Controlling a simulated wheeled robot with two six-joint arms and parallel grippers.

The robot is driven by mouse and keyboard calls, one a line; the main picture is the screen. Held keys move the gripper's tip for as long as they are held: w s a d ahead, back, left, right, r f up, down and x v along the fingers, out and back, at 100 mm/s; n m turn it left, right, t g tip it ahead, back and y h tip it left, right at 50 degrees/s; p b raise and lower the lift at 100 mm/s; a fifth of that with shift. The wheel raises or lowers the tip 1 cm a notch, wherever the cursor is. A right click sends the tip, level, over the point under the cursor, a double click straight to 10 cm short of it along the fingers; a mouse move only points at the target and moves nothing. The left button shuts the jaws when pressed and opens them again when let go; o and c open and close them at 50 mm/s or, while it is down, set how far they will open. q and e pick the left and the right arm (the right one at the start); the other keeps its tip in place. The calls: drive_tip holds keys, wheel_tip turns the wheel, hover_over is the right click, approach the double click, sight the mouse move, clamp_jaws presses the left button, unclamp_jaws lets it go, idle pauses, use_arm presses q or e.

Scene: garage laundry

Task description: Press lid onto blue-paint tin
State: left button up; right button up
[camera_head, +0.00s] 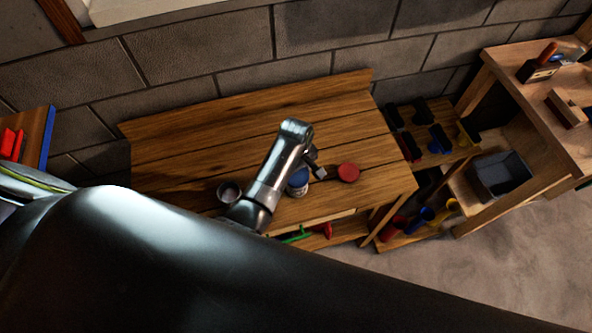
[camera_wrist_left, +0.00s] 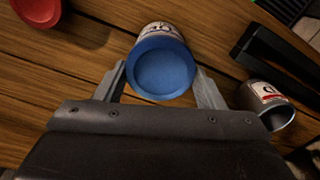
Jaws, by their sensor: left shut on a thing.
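The blue-paint tin (camera_wrist_left: 158,29) stands on the wooden bench, its white label showing past the lid; it also shows in the head view (camera_head: 297,190), partly behind my arm. The blue lid (camera_wrist_left: 164,70) is at the mouth of the tin, roughly lined up with it. I cannot tell whether it is fully seated. My left gripper (camera_wrist_left: 163,82) is shut on the blue lid, one finger on each side of the rim; in the head view the gripper (camera_head: 312,174) is just above and right of the tin. My right gripper is not in view.
An open grey tin (camera_head: 229,191) stands left of my forearm. A red round-topped thing (camera_head: 348,172) lies to the right. The back of the bench (camera_head: 200,135) is clear. A shelf with several bins (camera_head: 437,139) and a second bench (camera_head: 520,70) stand at right.

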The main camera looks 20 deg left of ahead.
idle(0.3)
use_arm(q)
drive_tip(key=o, duration=1.3)
drive_tip(key=shift+r, duration=3.5)
clamp_jaws()
drive_tip(key=shift+f, duration=0.1)
drive_tip(key=shift+s+d+f+b, duration=0.15)
drive_tip(key=shift+f+b, duration=0.25)
drive_tip(key=shift+f, duration=1.3)
